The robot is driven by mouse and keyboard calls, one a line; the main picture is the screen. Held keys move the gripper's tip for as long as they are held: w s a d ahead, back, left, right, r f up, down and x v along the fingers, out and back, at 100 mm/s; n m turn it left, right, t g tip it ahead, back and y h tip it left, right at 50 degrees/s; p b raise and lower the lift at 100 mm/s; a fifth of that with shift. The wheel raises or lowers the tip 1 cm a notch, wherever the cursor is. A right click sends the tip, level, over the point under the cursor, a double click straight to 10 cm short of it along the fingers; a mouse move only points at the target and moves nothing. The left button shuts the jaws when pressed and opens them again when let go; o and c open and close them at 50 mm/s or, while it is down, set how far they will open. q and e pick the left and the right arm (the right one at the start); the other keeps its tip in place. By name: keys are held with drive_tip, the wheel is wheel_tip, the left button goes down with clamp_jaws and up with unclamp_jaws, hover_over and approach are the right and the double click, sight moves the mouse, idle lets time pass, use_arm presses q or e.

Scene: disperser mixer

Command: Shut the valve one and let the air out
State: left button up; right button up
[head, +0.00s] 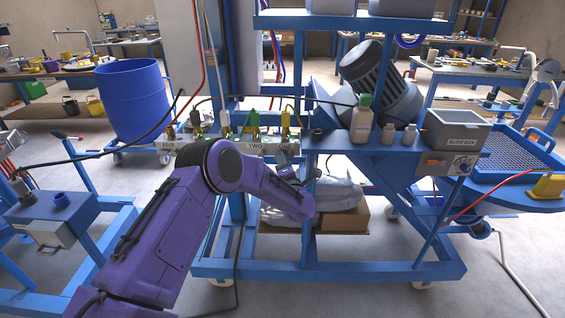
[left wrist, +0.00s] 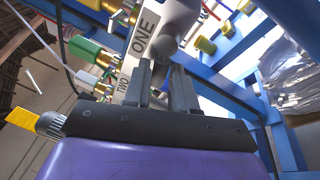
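The valve row runs along the blue frame in the head view. The plate marked ONE (head: 287,149) sits right of the plate marked TWO (head: 255,149). A valve with a yellow handle (head: 289,119) stands above ONE, and a green valve (head: 254,122) stands above TWO. My left gripper (head: 311,174) is below and right of the ONE plate, small and partly hidden by my purple wrist. In the left wrist view its two dark fingers (left wrist: 163,72) stand apart below the ONE plate (left wrist: 146,30). I see no valve handle clearly held between them. My right gripper is not in view.
Blue frame beams surround the valves closely. A blue drum (head: 133,100) stands at the left. A cardboard box (head: 345,219) lies on the lower shelf.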

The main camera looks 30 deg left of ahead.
use_arm(q)
clamp_jaws()
drive_tip(key=m, duration=0.1)
drive_tip(key=r+m+t+b, duration=0.1)
drive_tip(key=m, duration=0.1)
drive_tip(key=shift+m, duration=0.3)
drive_tip(key=shift+o, duration=2.4)
unclamp_jaws()
drive_tip(key=shift+s+f, duration=0.1)
drive_tip(key=b+v, duration=0.3)
drive_tip(key=v, duration=0.7)
drive_tip(key=shift+s, duration=0.15)
drive_tip(key=shift+f, duration=0.1)
